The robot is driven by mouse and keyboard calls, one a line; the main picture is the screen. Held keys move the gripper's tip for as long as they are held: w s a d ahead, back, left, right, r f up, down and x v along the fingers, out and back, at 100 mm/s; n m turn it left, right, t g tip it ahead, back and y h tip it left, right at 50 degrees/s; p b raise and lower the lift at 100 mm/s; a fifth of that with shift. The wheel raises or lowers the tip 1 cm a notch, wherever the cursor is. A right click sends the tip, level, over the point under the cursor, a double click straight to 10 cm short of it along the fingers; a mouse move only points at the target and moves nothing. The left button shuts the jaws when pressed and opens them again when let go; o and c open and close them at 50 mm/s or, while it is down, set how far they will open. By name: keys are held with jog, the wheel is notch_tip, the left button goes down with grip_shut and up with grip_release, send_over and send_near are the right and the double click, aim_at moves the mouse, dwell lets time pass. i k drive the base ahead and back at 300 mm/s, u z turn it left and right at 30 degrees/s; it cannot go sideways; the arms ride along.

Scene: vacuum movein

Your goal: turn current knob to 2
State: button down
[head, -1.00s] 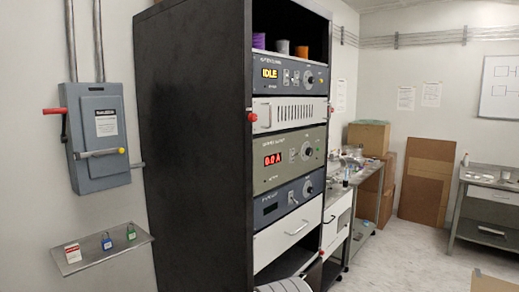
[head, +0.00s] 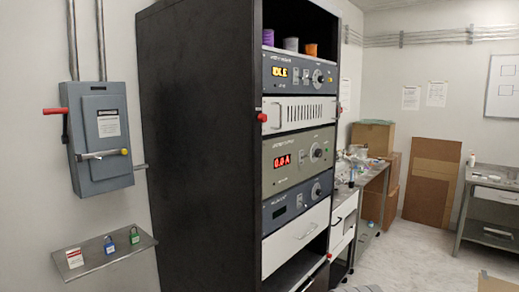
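The tall black rack (head: 200,150) stands in the middle of the head view, with its open front facing right. A beige panel (head: 300,177) in it has a red display (head: 283,161) that appears to read 0.0 A. Its round knob (head: 317,153) is at the panel's right side, with a small switch beside it. The knob's pointer and scale marks are too small to read. My gripper is not in view, and nothing visible touches the knob.
Similar knobs sit on the IDLE panel (head: 318,75) above and the blue-grey panel (head: 316,190) below. A grey switch box (head: 102,150) and a small shelf (head: 104,252) are on the left wall. Boxes (head: 375,137) stand behind.

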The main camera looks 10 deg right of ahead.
aim_at(319, 152)
jog(key=u, duration=0.05)
jog(key=i, duration=0.95)
jog(key=z, duration=0.1)
